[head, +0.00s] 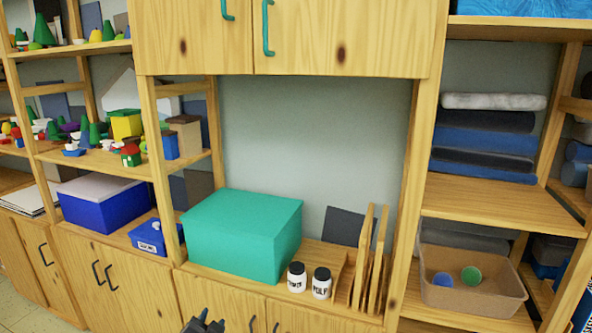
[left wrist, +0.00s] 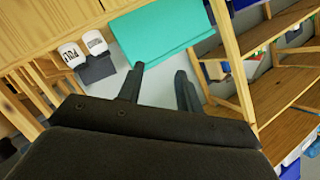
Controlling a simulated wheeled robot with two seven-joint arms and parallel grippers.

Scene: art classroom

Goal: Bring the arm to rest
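My left gripper (head: 203,322) shows at the bottom edge of the head view, in front of the lower cabinet doors. In the left wrist view its two dark fingers (left wrist: 160,82) stand apart with nothing between them, so it is open and empty. Beyond the fingers are the teal box (left wrist: 160,32) and two white jars (left wrist: 83,48). My right gripper is in neither view.
A wooden shelf unit holds the teal box (head: 240,232), two black-lidded jars (head: 308,281), wooden dividers (head: 370,262), a blue bin (head: 103,203) and a brown tub (head: 470,285). Cabinet doors (head: 345,35) with teal handles hang above. The alcove above the box is clear.

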